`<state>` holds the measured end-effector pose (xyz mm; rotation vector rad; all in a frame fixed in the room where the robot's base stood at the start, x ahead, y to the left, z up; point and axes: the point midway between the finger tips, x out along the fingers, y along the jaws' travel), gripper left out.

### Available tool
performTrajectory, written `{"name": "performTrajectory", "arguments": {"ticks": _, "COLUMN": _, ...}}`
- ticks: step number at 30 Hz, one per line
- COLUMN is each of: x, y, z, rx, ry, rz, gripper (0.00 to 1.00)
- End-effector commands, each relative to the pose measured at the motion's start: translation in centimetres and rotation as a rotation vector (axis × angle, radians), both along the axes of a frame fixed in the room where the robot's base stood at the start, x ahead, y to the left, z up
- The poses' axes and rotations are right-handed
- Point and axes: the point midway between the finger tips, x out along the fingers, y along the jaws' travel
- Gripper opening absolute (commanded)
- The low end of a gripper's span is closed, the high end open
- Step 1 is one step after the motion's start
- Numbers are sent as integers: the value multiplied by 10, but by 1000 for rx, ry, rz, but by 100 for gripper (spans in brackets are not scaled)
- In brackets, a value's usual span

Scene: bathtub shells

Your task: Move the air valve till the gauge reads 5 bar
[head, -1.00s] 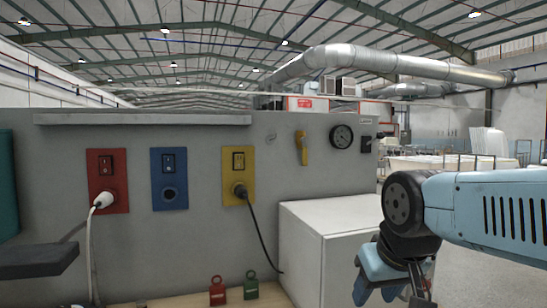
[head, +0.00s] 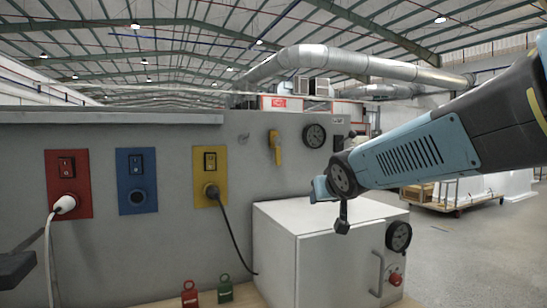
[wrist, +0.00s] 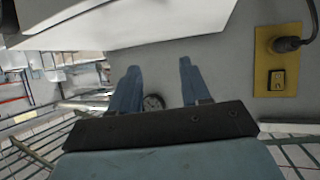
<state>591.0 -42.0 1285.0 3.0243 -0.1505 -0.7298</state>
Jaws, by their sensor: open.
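The yellow lever valve (head: 275,147) is on the grey panel, its handle hanging roughly straight down. A round dark gauge (head: 314,136) is just right of it; its reading is too small to tell. My gripper (head: 318,189) is in front of the panel, below and to the right of the valve and apart from it. In the wrist view, which is upside down, my gripper (wrist: 160,78) has its two blue fingers wide apart and empty. The gauge (wrist: 153,102) shows between them, partly cut off by the gripper body. The valve is not visible there.
A white cabinet (head: 300,219) stands below my gripper, with its own gauge (head: 398,236), handle and red knob. Left are a red socket (head: 67,170), a blue one (head: 137,180) and a yellow one (head: 210,161) with a black cord. Red and green padlocks (head: 225,289) sit low.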

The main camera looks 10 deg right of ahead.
Motion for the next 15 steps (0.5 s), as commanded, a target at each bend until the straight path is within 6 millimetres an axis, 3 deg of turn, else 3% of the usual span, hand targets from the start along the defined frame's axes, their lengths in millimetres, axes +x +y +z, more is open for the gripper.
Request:
{"name": "performTrajectory", "arguments": {"ticks": 1, "x": 23, "y": -2, "z": 10, "rx": -5, "ry": -59, "rz": 16, "gripper": 47}}
{"name": "performTrajectory", "arguments": {"ticks": 6, "x": 85, "y": 3, "z": 48, "rx": -6, "ry": -268, "rz": 113, "gripper": 47}}
{"name": "performTrajectory", "arguments": {"ticks": 10, "x": 116, "y": 14, "z": 66, "rx": 3, "ry": -380, "rz": 201, "gripper": 47}}
{"name": "performTrajectory", "arguments": {"ticks": 15, "x": 135, "y": 26, "z": 77, "rx": 16, "ry": -454, "rz": 281, "gripper": 47}}
